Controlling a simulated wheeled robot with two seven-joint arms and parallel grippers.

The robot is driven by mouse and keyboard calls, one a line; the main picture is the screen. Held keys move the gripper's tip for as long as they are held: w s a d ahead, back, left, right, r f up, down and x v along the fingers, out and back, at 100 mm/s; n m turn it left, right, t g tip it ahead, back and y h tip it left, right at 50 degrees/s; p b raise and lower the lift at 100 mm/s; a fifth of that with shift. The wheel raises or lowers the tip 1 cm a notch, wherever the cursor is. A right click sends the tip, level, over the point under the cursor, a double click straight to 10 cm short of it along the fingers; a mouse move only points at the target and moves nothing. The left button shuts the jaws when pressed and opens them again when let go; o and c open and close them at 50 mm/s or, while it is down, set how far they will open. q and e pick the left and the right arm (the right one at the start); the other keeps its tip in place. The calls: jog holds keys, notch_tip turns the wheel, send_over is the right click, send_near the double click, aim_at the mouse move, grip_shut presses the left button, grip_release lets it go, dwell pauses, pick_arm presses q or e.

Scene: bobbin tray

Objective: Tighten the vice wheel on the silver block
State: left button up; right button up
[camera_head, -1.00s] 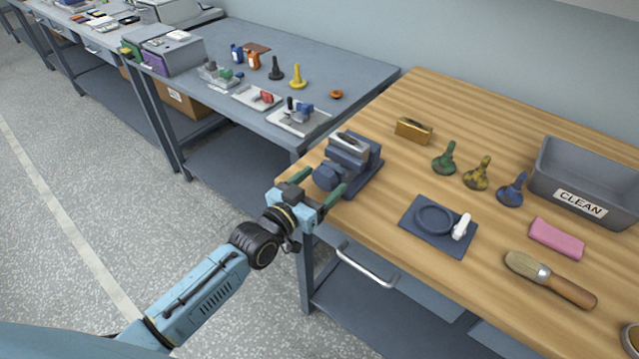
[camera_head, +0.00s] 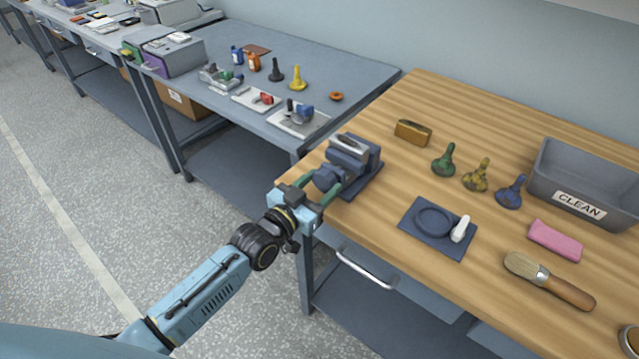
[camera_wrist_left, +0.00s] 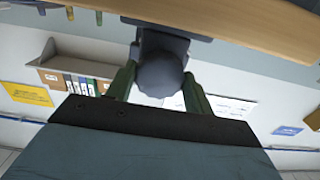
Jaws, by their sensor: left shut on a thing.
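The dark blue-grey vice (camera_head: 356,162) stands at the left front corner of the wooden bench, with the silver block (camera_head: 352,143) at the top of its jaws. Its wheel (camera_head: 326,178) faces my left arm. My left gripper (camera_head: 322,190) is shut on the wheel, with one green finger on each side. In the left wrist view the round wheel (camera_wrist_left: 160,75) sits between the two green fingers (camera_wrist_left: 158,92). The wheel hides part of the vice behind it. My right gripper is in neither view.
On the wooden bench (camera_head: 385,215) are a brass-coloured block (camera_head: 412,132), green, yellow and blue bobbin-like pieces, a dark plate with a ring (camera_head: 436,228), a pink sponge (camera_head: 555,241), a brush (camera_head: 550,281) and a grey CLEAN bin (camera_head: 587,178). A grey table (camera_head: 350,75) adjoins at the left.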

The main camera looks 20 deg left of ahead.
pick_arm(q)
jog(key=m+p, duration=0.1)
jog(key=m, duration=0.1)
jog(key=shift+m, duration=0.4)
jog(key=shift+m+p, duration=0.75)
jog(key=shift+m, duration=0.95)
jog(key=o, duration=1)
jog(key=v, duration=1.3)
jog(key=shift+s, duration=0.2)
